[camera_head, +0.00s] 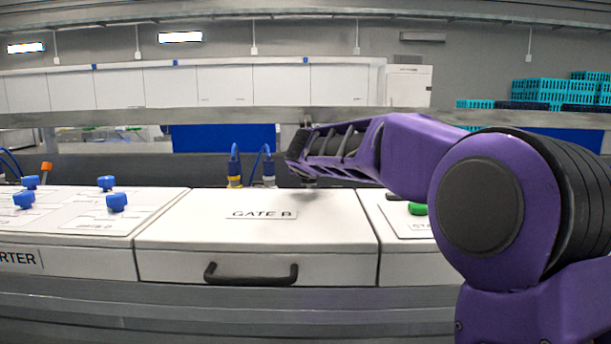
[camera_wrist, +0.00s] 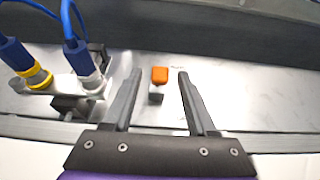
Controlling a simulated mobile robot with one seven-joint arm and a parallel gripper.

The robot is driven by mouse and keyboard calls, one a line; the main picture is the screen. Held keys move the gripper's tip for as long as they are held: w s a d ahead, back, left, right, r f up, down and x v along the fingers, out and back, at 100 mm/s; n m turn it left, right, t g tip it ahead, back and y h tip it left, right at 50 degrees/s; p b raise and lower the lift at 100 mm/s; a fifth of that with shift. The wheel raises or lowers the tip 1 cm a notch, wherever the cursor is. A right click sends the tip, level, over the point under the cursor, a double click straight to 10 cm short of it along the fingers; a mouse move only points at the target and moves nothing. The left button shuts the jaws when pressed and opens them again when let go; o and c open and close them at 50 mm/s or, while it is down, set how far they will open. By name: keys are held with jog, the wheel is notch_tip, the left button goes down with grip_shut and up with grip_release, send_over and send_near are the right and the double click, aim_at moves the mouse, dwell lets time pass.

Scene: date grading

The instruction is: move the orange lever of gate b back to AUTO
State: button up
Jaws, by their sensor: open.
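The orange lever (camera_wrist: 160,75) shows in the wrist view as a small orange cap on a short grey stem, on a pale metal surface. My gripper (camera_wrist: 159,80) is open, with one finger on each side of the lever in the picture and a gap on both sides. I cannot tell whether the fingertips are down at the lever's height. The lever's markings are too blurred to read. In the head view, the white box labelled GATE B (camera_head: 330,232) stands in the middle; my arm reaches over its back edge and the lever there is hidden.
Blue cables with yellow and white connectors (camera_wrist: 88,72) stand left of the lever, close to the left finger. Another orange piece (camera_head: 46,167) shows at far left, behind a panel with blue knobs (camera_head: 117,202). A green button (camera_head: 417,209) is on the right panel.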

jog(key=shift+w+f, duration=0.2)
jog(key=shift+w, duration=0.3)
grip_shut()
dwell(1.2)
